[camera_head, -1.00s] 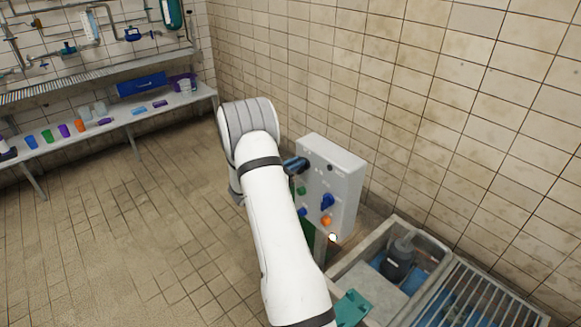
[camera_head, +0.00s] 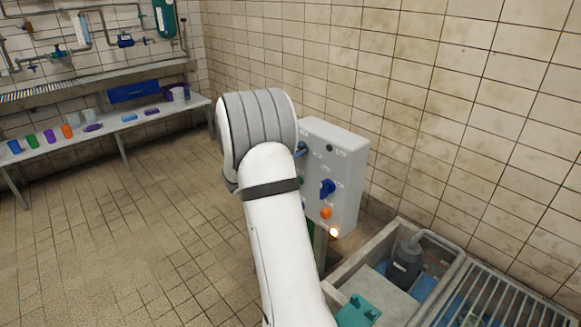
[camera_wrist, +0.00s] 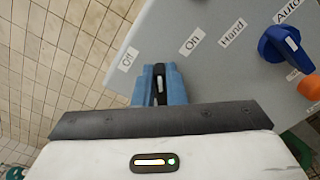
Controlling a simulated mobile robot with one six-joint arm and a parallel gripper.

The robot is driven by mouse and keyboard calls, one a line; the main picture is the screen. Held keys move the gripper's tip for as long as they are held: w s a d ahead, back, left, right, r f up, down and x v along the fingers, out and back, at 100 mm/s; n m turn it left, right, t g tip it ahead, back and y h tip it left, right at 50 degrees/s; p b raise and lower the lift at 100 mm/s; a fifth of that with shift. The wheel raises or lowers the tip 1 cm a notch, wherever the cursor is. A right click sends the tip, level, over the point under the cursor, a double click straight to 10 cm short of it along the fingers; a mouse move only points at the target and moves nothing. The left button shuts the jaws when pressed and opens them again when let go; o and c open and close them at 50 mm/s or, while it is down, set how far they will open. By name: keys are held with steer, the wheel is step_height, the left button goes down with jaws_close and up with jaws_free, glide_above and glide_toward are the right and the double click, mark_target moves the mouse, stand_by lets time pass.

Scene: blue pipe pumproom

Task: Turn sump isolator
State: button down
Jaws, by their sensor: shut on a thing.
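The grey control box (camera_head: 345,180) stands near the tiled wall in the head view. The sump isolator, a black knob (camera_wrist: 160,84) with a light mark, is on its face near the "Off" and "On" labels in the wrist view. My gripper (camera_wrist: 159,82) has its blue fingers closed on either side of this knob, which lies between the two labels. In the head view, my arm hides most of the gripper and the isolator. A blue selector knob (camera_wrist: 283,48) with "Hand" and "Auto" labels sits right of my gripper.
An orange button (camera_head: 326,213) and a lit lamp (camera_head: 333,232) are low on the box. A sump pit with a pump (camera_head: 404,265) and a metal grate (camera_head: 485,300) lie at the lower right. Open tiled floor (camera_head: 130,240) is on the left.

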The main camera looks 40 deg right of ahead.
steer(key=m+b, duration=0.2)
steer(key=b, duration=0.1)
steer(key=f+m+b, duration=0.1)
steer(key=m+b, duration=0.1)
steer(key=b, duration=0.2)
steer(key=f+m+b, duration=0.1)
steer(key=m+b, duration=0.1)
steer(key=b, duration=0.2)
steer(key=shift+s+d, duration=0.15)
steer(key=shift+s, duration=0.2)
steer(key=m+b, duration=0.1)
steer(key=b, duration=0.2)
steer(key=shift+m, duration=0.4)
steer(key=shift+r, duration=0.2)
steer(key=c, duration=1.5)
jaws_free()
steer(key=shift+s+a+p, duration=0.15)
steer(key=shift+a+p, duration=0.25)
steer(key=shift+a, duration=1.55)
steer(key=shift+s+a+p, duration=0.1)
steer(key=shift+a+p, duration=0.25)
steer(key=shift+a, duration=1.6)
